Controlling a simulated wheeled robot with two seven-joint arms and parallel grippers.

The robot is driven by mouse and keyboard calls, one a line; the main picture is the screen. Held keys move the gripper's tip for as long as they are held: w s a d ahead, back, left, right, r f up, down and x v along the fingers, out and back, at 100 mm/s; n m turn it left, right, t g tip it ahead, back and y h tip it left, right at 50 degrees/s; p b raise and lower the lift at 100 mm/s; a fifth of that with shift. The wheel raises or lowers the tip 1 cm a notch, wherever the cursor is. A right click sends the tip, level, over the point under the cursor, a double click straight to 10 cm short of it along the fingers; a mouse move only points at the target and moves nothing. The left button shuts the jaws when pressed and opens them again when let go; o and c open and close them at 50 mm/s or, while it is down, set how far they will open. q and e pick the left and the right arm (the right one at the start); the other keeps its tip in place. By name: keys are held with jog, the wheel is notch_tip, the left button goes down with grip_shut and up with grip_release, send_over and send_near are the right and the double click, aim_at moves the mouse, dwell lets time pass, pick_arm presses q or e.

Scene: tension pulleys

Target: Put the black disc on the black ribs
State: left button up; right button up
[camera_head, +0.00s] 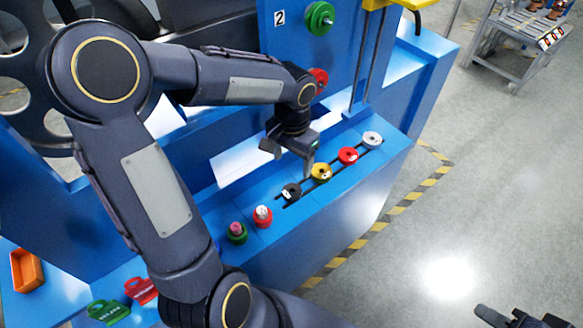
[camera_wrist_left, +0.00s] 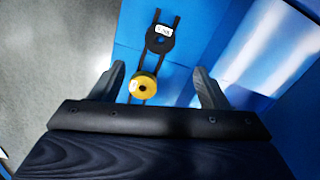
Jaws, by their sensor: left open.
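The black disc (camera_head: 291,191) with a small white label lies at the near-left end of a pair of parallel black ribs (camera_head: 330,176) on the blue ledge. The disc also shows in the left wrist view (camera_wrist_left: 160,39), with the ribs (camera_wrist_left: 151,65) running past it. My left gripper (camera_head: 289,158) is open and empty above the ledge, close to the black disc. In the left wrist view the black disc lies beyond the fingertips, and a yellow disc (camera_wrist_left: 143,86) lies between the fingers, below them. Part of my right gripper (camera_head: 520,318) shows at the bottom right edge.
Yellow (camera_head: 321,172), red (camera_head: 348,155) and white (camera_head: 372,139) discs line the ribs. A blue upright panel carries a green pulley (camera_head: 320,18) behind. Open floor lies to the right.

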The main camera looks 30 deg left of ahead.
pick_arm(q)
jog(key=s+d+r+n+t+h, duration=0.1)
jog(key=s+d+r+t+h, duration=0.1)
jog(key=s, duration=0.6)
jog(key=s+d+r+n+t+h, duration=0.1)
jog(key=s+d+r+n+t, duration=0.1)
jog(key=s, duration=0.7)
notch_tip(320, 180, up, 3)
jog(key=shift+d+f+t+h, duration=0.2)
jog(key=shift+t+h, duration=0.2)
jog(key=shift+t, duration=0.4)
jog(key=shift+a, duration=0.1)
notch_tip(320, 180, up, 7)
jog(key=p, duration=0.6)
jog(key=shift+p, duration=0.4)
